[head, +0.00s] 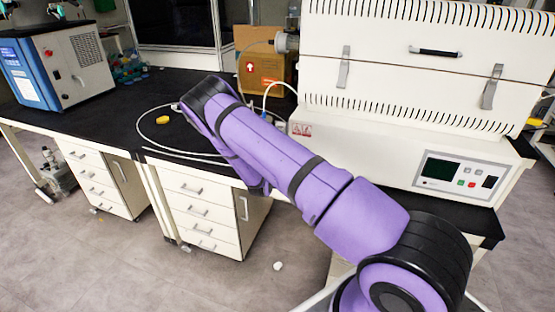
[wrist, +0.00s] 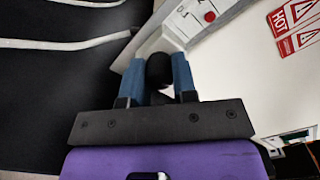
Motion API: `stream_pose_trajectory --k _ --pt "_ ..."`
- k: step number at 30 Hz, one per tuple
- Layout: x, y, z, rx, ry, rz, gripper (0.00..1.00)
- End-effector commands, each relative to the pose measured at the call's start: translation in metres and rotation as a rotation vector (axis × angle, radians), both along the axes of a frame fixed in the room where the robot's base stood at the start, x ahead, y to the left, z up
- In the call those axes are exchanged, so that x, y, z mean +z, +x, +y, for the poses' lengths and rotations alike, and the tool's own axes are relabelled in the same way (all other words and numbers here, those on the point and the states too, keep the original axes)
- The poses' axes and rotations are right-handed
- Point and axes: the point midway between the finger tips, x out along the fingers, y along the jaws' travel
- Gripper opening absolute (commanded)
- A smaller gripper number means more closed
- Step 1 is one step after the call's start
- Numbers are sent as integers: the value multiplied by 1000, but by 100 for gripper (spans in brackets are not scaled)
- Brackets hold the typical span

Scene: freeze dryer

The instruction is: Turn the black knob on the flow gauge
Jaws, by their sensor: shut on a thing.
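In the wrist view, the black knob (wrist: 159,70) sits between the two blue fingers of my gripper (wrist: 158,64), which is shut on it. The knob is at the edge of a pale grey and white body (wrist: 151,42), which seems to be the flow gauge.
A white furnace (head: 400,85) with a control panel stands at the right of the black bench (head: 110,110). Red "HOT" labels (wrist: 295,25) are near the gripper. White tubing (head: 141,128) and a yellow piece (head: 162,120) lie on the bench. A cardboard box (head: 262,72) stands behind.

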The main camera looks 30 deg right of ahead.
Motion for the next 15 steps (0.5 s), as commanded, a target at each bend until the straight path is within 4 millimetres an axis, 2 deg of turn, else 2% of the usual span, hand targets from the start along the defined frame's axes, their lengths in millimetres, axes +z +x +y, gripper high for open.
stream_pose_trajectory --k 15 --pt "-1 -1 1 0 -302 388 2"
